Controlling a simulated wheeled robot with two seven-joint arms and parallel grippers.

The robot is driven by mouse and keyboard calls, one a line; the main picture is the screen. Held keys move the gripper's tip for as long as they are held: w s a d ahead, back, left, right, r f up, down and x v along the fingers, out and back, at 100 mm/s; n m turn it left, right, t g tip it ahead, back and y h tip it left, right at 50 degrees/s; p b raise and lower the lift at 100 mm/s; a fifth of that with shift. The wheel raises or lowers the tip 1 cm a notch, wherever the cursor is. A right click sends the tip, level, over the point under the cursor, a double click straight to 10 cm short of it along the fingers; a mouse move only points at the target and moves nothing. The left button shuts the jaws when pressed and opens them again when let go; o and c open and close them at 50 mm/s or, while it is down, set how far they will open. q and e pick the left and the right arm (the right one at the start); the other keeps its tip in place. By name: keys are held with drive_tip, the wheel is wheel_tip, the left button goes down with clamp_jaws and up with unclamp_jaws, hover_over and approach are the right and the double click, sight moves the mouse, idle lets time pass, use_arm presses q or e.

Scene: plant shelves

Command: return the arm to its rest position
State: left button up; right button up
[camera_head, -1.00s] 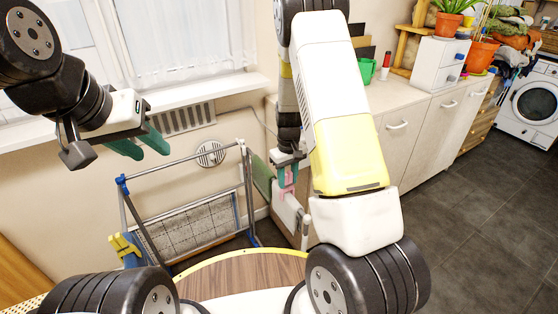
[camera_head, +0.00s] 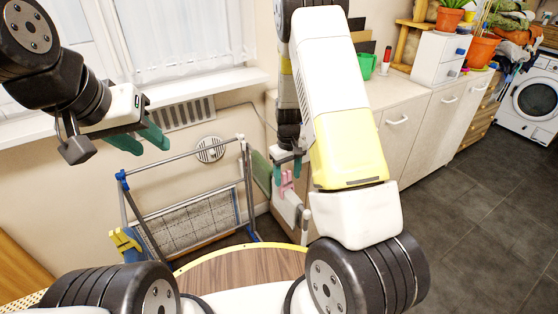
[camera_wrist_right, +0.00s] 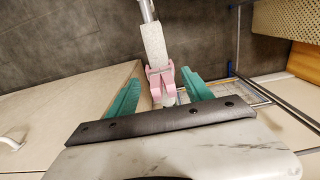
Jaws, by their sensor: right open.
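My right arm (camera_head: 345,120) reaches down across the middle of the head view. Its gripper (camera_head: 287,174) points down beside the drying rack, with its green fingers apart. A pink clip-like piece (camera_head: 287,186) shows between and just below the fingers. In the right wrist view the green fingers (camera_wrist_right: 161,76) stand apart on both sides of the pink piece (camera_wrist_right: 160,82), with gaps visible. The pink piece sits at the end of a whitish bar (camera_wrist_right: 154,45). My left gripper (camera_head: 138,139) hangs at the left by the window, its green fingers apart and empty.
A metal drying rack (camera_head: 190,215) stands below the window. A round wooden top (camera_head: 240,272) with a yellow edge is in front. A cabinet (camera_head: 425,125) with a green container (camera_head: 366,66) is at the right. Dark floor (camera_head: 490,220) at the right is clear.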

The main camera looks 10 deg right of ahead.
drive_tip(key=s+a+r+m+t+y, duration=0.1)
drive_tip(key=s+r, duration=0.3)
drive_tip(key=r, duration=0.8)
drive_tip(key=s+a+r+m+t+y, duration=0.15)
drive_tip(key=s+r, duration=0.25)
drive_tip(key=r, duration=0.8)
drive_tip(key=s+r+t, duration=0.2)
drive_tip(key=s+r, duration=0.3)
drive_tip(key=s, duration=0.3)
drive_tip(key=s+r+t, duration=0.1)
drive_tip(key=s+r, duration=0.4)
drive_tip(key=s, duration=0.3)
drive_tip(key=shift+d+m+t, duration=0.15)
drive_tip(key=shift+m+t, duration=0.2)
drive_tip(key=shift+m, duration=0.1)
